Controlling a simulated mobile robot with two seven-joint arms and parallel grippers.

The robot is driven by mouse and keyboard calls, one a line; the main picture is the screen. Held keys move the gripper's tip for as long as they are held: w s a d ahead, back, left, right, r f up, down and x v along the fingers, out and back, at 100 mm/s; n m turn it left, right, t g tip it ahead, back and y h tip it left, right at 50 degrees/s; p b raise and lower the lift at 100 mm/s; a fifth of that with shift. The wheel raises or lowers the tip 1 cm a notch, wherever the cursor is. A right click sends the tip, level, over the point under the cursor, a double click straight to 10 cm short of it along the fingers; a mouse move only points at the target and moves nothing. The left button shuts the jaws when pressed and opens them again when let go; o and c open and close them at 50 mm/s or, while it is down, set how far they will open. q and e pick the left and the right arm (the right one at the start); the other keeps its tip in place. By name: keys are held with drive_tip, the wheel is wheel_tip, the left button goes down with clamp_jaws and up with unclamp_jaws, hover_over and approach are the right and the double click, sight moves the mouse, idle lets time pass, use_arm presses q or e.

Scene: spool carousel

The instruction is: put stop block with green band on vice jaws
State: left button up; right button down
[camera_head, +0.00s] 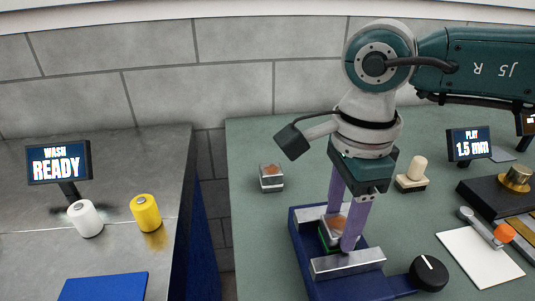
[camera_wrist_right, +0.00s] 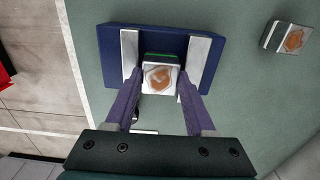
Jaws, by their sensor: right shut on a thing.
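The stop block with the green band (camera_head: 334,226) is a small pale metal block with an orange-brown patch on top. It sits between the two silver jaws of the blue vice (camera_head: 309,214). My right gripper (camera_head: 340,230) points down, its purple fingers shut on the block from two sides. In the right wrist view the block (camera_wrist_right: 160,78) shows between the fingertips, green band along its far edge, the vice (camera_wrist_right: 225,38) around it. I cannot tell whether its underside touches the vice. My left gripper is not in view.
A similar block (camera_head: 271,178) stands left of the vice, also in the wrist view (camera_wrist_right: 287,38). A black knob (camera_head: 429,272) is at the vice's right. White and yellow spools (camera_head: 146,212) stand on the left bench.

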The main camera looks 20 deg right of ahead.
drive_tip(key=shift+r, duration=0.1)
drive_tip(key=c, duration=0.7)
unclamp_jaws()
drive_tip(key=shift+f, duration=0.25)
drive_tip(key=o, duration=0.5)
drive_tip(key=shift+c, duration=0.2)
drive_tip(key=shift+r, duration=0.1)
